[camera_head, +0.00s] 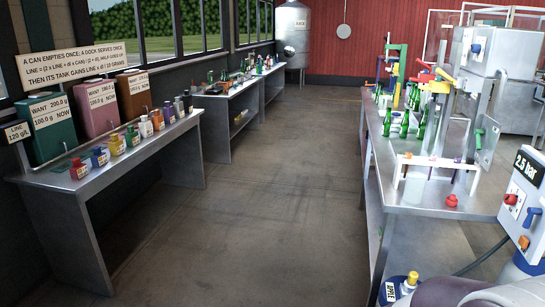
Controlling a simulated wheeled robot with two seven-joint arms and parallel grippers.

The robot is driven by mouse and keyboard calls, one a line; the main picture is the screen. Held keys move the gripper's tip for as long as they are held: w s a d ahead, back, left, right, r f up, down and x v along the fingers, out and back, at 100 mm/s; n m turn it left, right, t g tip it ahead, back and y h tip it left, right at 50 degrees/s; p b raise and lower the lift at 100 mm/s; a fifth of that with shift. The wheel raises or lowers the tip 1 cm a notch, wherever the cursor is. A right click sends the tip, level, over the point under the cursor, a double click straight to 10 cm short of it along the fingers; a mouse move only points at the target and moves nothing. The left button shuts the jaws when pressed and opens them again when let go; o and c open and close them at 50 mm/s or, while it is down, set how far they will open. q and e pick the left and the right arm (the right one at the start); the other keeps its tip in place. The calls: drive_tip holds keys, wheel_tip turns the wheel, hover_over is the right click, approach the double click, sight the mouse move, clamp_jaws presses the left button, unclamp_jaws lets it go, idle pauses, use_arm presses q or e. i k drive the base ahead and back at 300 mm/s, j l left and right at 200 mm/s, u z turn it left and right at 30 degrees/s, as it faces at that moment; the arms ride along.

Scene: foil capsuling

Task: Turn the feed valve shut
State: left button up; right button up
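No part is clearly labelled as the feed valve, so I cannot tell which one it is. A pale control box (519,193) at the right edge reads "2.5 bar". A dark container (391,291) marked "APPLE" with a yellow cap (412,278) stands at the bottom right. A steel tank (292,38) with a fitting on its side stands at the back. Neither of my grippers is in view.
A metal bench (72,188) on the left holds three tanks with weight labels (52,124) and several small coloured bottles. A second bench (237,95) stands behind it. A workbench (440,200) with green bottles (404,127) and machinery stands right. The floor (270,190) between is clear.

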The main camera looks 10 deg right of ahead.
sight(479, 132)
drive_tip(key=i+z, duration=0.1)
drive_tip(key=i, duration=0.4)
drive_tip(key=i+j+z, duration=0.1)
drive_tip(key=i, duration=0.4)
drive_tip(key=i+j+z, duration=0.1)
drive_tip(key=i, duration=0.4)
drive_tip(key=i+j+z, duration=0.1)
drive_tip(key=i, duration=0.4)
drive_tip(key=j, duration=0.1)
